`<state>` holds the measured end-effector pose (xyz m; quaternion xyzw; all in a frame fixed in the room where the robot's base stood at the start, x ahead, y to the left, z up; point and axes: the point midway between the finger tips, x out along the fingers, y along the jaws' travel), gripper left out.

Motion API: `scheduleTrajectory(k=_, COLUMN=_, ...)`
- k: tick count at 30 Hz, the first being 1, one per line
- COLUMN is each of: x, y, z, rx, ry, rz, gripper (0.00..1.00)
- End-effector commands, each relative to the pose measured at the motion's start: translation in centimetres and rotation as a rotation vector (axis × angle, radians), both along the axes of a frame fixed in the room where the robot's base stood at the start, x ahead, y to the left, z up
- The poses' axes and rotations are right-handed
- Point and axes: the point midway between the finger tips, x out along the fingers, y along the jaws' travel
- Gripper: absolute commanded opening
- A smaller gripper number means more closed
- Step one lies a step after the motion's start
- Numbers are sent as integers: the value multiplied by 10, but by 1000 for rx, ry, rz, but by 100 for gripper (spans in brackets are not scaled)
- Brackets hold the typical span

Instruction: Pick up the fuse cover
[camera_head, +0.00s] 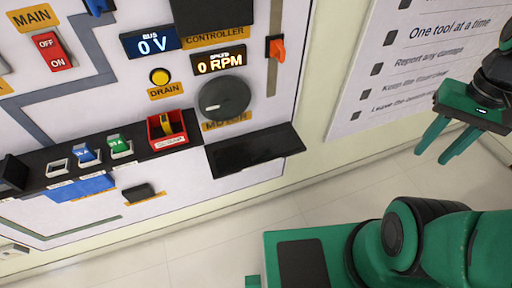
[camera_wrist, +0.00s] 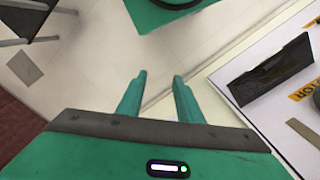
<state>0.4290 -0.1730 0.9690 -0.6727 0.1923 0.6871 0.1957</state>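I cannot tell for certain which part is the fuse cover. On the board's black ledge (camera_head: 40,180), at the lower left of the head view, sit a blue fuse (camera_head: 84,154) and a green fuse (camera_head: 120,146). A dark box-like piece (camera_head: 12,172) is at the ledge's left end, cut by the picture edge. A small dark piece (camera_head: 138,192) sits lower on the board. My gripper (camera_head: 432,156) is open and empty at the far right, well away from the ledge. The wrist view shows its two fingers (camera_wrist: 159,78) apart with only floor between them.
A red bin (camera_head: 168,140) holds a yellow and black item. A black tray (camera_head: 255,151) juts from the board below the motor dial (camera_head: 224,96); it also shows in the wrist view (camera_wrist: 275,72). A rules sign (camera_head: 400,60) is behind my gripper. The tiled floor (camera_head: 220,245) is clear.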

Motion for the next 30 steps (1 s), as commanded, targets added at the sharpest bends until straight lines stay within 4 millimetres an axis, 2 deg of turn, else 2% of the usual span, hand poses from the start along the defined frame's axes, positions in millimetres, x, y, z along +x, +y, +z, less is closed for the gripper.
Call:
scheduleTrajectory(k=2, x=0, y=0, z=0, rx=0, ry=0, rz=2, gripper=33)
scheduleTrajectory(k=3, x=-9, y=1, z=4, rx=2, ry=-9, rz=9, gripper=33)
scheduleTrajectory(k=5, x=-8, y=1, z=4, rx=4, ry=-8, rz=30, gripper=33)
scheduleTrajectory(k=11, x=25, y=7, z=-9, rx=47, ry=29, rz=249, gripper=33)
scheduleTrajectory(k=21, x=100, y=45, z=-62, rx=258, ry=45, rz=825, gripper=33)
scheduleTrajectory(k=30, x=148, y=96, z=-121, rx=524, ry=-78, rz=1285, gripper=33)
